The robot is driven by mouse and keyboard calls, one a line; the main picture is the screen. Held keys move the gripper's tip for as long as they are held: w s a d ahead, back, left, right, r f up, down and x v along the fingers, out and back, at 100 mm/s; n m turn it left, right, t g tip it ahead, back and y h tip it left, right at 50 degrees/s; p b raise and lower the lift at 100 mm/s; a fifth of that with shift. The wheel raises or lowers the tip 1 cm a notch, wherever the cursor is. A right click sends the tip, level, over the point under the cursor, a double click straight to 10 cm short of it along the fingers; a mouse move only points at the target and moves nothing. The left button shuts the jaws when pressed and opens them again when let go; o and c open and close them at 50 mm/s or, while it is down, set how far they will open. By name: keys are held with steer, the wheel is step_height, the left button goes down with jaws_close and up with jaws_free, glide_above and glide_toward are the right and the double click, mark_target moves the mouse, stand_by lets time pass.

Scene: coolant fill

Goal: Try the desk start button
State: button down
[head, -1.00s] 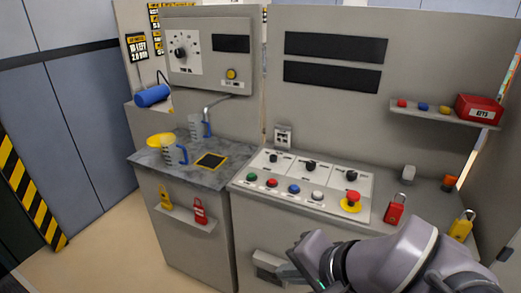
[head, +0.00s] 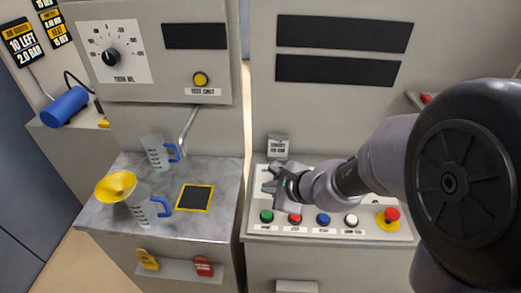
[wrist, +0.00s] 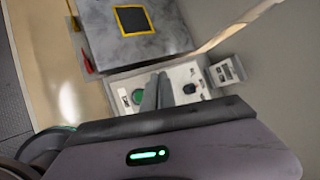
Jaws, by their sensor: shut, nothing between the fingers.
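The desk panel (head: 262,232) holds a row of buttons: a green button (head: 266,216) at the left end, then red (head: 295,219), blue (head: 323,219) and white (head: 351,220). The green one looks like the start button, but its label is too small to read. My gripper (head: 272,180) is over the left part of the panel, behind the green button in the head view, and looks apart from it. In the wrist view my gripper (wrist: 158,88) shows its fingers together and empty, pointing at the panel. The green button (wrist: 124,97) is to their left and a black knob (wrist: 189,88) to their right.
A red mushroom button (head: 391,214) on a yellow base sits at the panel's right end. To the left, a grey worktop (head: 190,222) carries two jugs, a yellow funnel (head: 115,186) and a dark yellow-edged pad (head: 195,198). The upright panel stands behind.

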steer(key=b, duration=0.7)
glide_above(269, 216)
step_height(269, 216, down, 8)
steer(key=shift+f, duration=0.1)
steer(key=shift+f+b, duration=0.35)
stand_by(1.7)
steer(key=shift+f+b, duration=0.45)
steer(key=shift+b, duration=0.2)
steer(key=shift+f+b, duration=0.5)
steer(key=shift+b, duration=0.1)
stand_by(0.4)
steer(key=shift+r, duration=0.15)
steer(key=shift+r+p, duration=0.75)
steer(key=shift+r, duration=0.05)
